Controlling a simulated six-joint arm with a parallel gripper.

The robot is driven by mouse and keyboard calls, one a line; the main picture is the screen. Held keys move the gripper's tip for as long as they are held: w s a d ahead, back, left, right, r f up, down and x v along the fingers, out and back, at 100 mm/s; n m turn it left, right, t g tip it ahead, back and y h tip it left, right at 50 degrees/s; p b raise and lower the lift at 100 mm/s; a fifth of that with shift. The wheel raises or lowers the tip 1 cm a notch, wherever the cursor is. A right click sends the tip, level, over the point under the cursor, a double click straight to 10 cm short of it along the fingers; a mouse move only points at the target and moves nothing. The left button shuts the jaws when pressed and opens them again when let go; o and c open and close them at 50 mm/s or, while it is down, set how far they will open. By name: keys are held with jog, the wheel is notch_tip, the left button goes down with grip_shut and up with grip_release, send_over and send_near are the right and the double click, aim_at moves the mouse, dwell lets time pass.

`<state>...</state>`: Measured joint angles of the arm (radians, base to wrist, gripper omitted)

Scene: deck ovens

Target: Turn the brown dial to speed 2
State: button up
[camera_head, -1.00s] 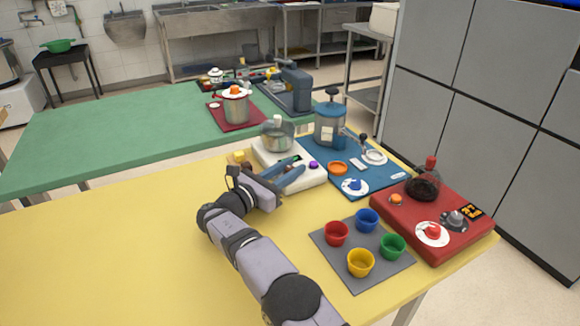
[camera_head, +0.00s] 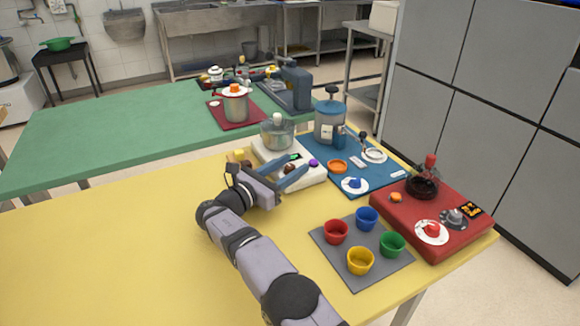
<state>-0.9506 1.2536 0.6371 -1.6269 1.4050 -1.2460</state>
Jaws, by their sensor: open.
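The brown dial (camera_head: 290,168) is a small dark knob on the front of the white appliance base (camera_head: 313,178), which carries a clear bowl. It shows between the fingers of my gripper (camera_head: 295,166). My gripper is open, with one finger on each side of the dial as seen from here. I cannot tell whether either finger touches it. A small green-lit display (camera_head: 295,157) sits just behind the dial, too small to read. The speed marks and the dial's pointer cannot be made out.
A purple knob (camera_head: 313,163) and a yellow block (camera_head: 239,155) are close to my gripper. A blue mat (camera_head: 385,186) with a blender lies behind right. A grey mat (camera_head: 331,249) with several cups and a red unit (camera_head: 455,238) lie right. The yellow table is clear at left.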

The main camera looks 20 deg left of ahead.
aim_at(287, 169)
jog(key=shift+v, duration=3.65)
jog(key=shift+w, duration=0.1)
